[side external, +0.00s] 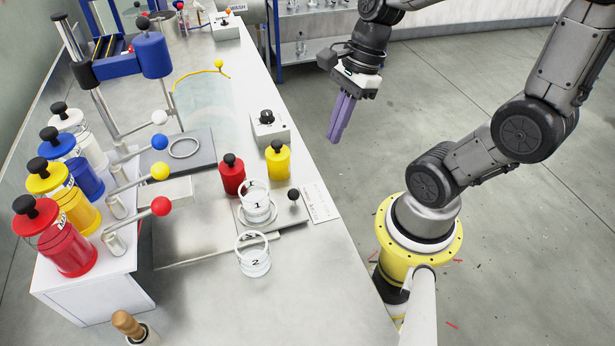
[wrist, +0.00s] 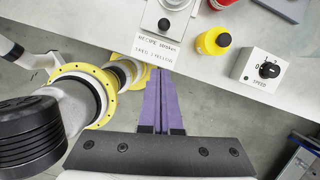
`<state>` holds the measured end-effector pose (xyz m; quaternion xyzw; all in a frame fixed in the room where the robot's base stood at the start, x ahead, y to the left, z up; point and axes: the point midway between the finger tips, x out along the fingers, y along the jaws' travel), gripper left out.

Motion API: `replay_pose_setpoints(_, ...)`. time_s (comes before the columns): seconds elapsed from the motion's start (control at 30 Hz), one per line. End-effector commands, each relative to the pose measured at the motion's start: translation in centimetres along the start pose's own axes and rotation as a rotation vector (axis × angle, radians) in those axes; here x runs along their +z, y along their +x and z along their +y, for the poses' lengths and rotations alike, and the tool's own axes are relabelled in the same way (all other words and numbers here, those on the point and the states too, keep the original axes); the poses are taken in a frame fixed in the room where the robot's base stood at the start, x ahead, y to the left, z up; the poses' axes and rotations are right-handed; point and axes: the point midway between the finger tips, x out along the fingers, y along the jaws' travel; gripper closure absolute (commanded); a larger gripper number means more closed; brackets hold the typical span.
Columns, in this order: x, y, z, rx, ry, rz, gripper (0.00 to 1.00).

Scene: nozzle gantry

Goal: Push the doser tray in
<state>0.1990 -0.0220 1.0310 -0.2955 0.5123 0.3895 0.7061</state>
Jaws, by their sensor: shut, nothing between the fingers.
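The doser tray (side external: 283,214) is a flat metal slide with a black ball knob (side external: 293,195) on its right end, near the table's right edge. A clear cup marked 1 (side external: 257,207) stands on it. In the wrist view the tray (wrist: 151,17) and its black knob (wrist: 165,24) show at the top. My gripper (side external: 334,138) has purple fingers pointing down, held together and empty. It hangs in the air beyond the table's right edge, apart from the tray. The fingertips (wrist: 163,74) also show in the wrist view, below the recipe card.
A clear cup marked 2 (side external: 252,262) stands in front of the tray. Red (side external: 232,175) and yellow (side external: 278,160) bottles and a speed dial box (side external: 269,129) stand behind it. A recipe card (side external: 320,201) lies beside the knob. Levers with coloured balls stand at left.

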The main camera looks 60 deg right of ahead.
Motion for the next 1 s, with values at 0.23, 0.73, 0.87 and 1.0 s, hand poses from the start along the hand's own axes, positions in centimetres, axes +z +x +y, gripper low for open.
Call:
replay_pose_setpoints(0.23,-1.0,1.0,-0.2,0.010,0.049,0.004,1.00)
replay_pose_setpoints(0.73,-1.1,10.1,0.0,0.014,0.044,0.007,1.00)
replay_pose_setpoints(0.87,0.2,10.9,-0.2,0.008,0.038,0.006,1.00)
replay_pose_setpoints(1.0,1.4,11.6,-0.3,0.008,0.038,0.006,1.00)
